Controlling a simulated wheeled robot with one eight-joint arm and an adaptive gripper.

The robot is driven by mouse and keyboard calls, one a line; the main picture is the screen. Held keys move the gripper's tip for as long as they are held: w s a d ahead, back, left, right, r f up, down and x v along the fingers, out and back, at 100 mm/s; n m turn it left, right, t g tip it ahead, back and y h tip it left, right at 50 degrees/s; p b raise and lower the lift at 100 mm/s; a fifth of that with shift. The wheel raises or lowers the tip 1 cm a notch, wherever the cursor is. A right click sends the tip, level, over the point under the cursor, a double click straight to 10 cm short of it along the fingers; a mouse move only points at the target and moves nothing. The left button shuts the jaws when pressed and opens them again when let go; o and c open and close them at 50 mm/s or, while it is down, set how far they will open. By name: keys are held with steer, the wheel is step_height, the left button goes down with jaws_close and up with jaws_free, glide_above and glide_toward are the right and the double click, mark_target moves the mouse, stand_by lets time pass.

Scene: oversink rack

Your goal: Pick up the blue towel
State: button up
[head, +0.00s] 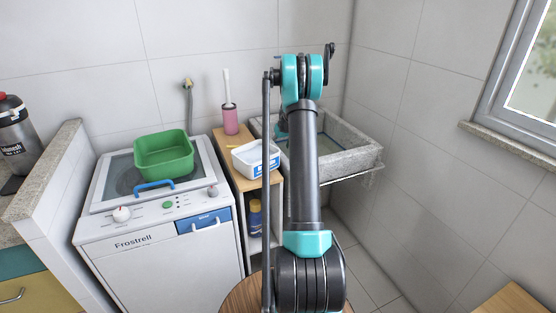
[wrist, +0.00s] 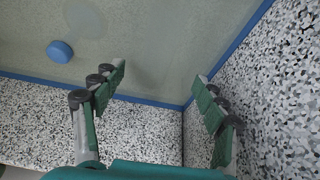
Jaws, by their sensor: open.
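I cannot make out a blue towel with certainty in either view. My gripper (wrist: 160,76) is open and empty in the wrist view, its two green-padded fingers spread apart. It is over the speckled stone sink (wrist: 130,132). Between and beyond the fingers is a flat grey-green surface with blue edge strips (wrist: 228,60). A small round blue piece (wrist: 60,51) sits on that surface at the upper left. In the head view my arm stands in front of the sink (head: 362,160) and hides part of it; my gripper's fingers do not show there.
A green basin (head: 165,154) sits on the washing machine (head: 150,258) at left. A narrow wooden shelf (head: 233,164) between machine and sink bears a white tub (head: 256,161) and a pink brush holder (head: 230,120). Walls stand close behind and right of the sink.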

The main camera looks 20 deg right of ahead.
steer(key=shift+s+x, duration=0.1)
steer(key=shift+x, duration=1.7)
steer(key=shift+s+x, duration=0.15)
steer(key=shift+x, duration=1.65)
steer(key=shift+d+f, duration=0.1)
steer(key=c, duration=1.2)
steer(key=shift+c, duration=0.2)
